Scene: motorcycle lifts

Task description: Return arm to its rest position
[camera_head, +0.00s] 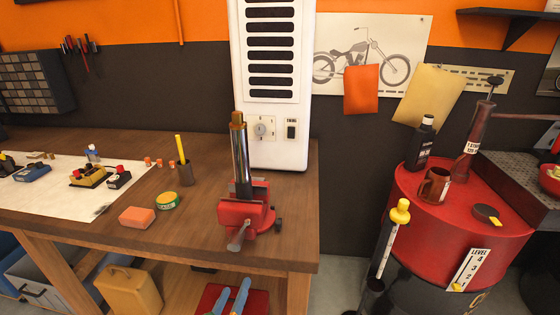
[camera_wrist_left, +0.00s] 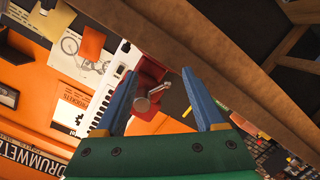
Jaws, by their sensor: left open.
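My left gripper (camera_head: 235,287) shows at the bottom of the head view, below the front edge of the workbench (camera_head: 262,262). A red vise (camera_head: 243,215) sits at the bench's front edge, clamping an upright chrome tube (camera_head: 240,160) with a brownish top. The vise also shows in the left wrist view (camera_wrist_left: 150,72), beyond and between the fingertips, apart from them. My right gripper is in neither view.
An orange block (camera_head: 137,217), a round green-and-yellow tin (camera_head: 167,201) and a pen cup (camera_head: 185,174) stand left of the vise. A white mat (camera_head: 50,205) holds small parts. A yellow can (camera_head: 130,290) sits under the bench.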

